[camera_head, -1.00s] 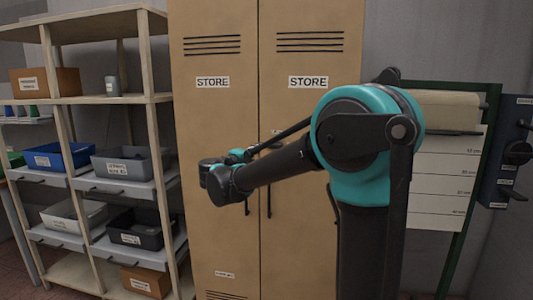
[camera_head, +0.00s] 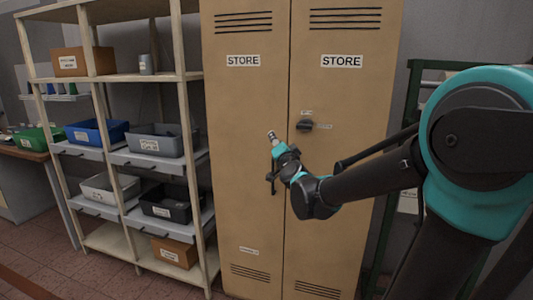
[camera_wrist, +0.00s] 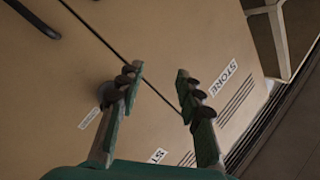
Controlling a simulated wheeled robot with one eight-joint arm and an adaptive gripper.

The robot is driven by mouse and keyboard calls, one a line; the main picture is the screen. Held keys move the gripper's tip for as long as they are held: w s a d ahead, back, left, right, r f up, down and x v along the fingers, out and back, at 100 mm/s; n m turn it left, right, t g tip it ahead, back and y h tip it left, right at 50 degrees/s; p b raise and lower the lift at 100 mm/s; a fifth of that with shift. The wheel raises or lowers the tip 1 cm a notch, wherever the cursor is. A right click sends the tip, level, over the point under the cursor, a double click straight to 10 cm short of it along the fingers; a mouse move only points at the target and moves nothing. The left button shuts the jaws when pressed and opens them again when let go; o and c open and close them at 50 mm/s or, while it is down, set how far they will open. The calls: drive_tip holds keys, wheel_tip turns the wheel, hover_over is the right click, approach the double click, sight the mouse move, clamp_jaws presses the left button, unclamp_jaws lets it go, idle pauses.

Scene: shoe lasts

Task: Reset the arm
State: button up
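My arm reaches from the right edge toward the tan two-door cabinet (camera_head: 245,170) in the head view. Its dark forearm slants down left, and my teal gripper (camera_head: 271,160) is in front of the left door. The wrist view shows my gripper (camera_wrist: 159,72) with its two fingers well apart and nothing between them. Cabinet door (camera_wrist: 60,85) fills most of the background there. Both doors look shut.
A dark knob (camera_head: 305,126) sits on the right door. At left, a wooden shelf rack (camera_head: 190,130) holds a blue bin (camera_head: 97,132), grey bin (camera_head: 155,140), black bin (camera_head: 165,204) and cardboard box (camera_head: 175,252). Open tiled floor (camera_head: 60,265) lies before it.

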drive_tip(key=s+d+f+n+g, duration=0.3)
drive_tip(key=s+f, duration=0.3)
drive_tip(key=f, duration=0.3)
drive_tip(key=s+d+f+n+g, duration=0.2)
drive_tip(key=s+f+g, duration=0.2)
drive_tip(key=s+f, duration=0.3)
drive_tip(key=s+d+f+n+g, duration=0.3)
drive_tip(key=s+f, duration=0.2)
drive_tip(key=f, duration=0.5)
drive_tip(key=s+d+f+g+h, duration=0.3)
drive_tip(key=s+d+f, duration=0.4)
drive_tip(key=s, duration=0.5)
drive_tip(key=shift+f+g, duration=0.4)
drive_tip(key=shift+g, duration=0.5)
drive_tip(key=shift+d, duration=0.1)
